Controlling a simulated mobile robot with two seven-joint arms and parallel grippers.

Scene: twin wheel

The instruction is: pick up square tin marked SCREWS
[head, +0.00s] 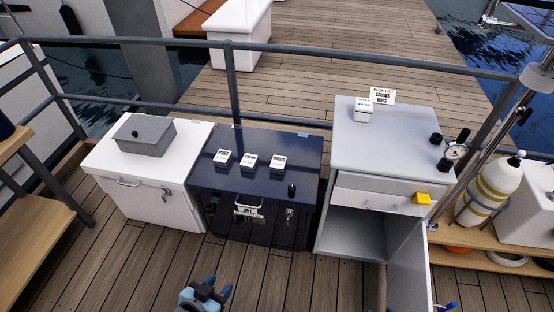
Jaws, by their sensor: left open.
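Three small square white tins stand in a row on the dark blue chest (212,181). The middle tin (249,161) has a small blurred label that seems to read SCREWS. The left tin (222,157) seems to read PINS and the right tin (279,163) RINGS. My left gripper (205,294) is at the bottom edge, low over the deck, open and empty. It is apart from the tins, which are farther away and higher in the picture.
A railing (232,90) runs behind.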

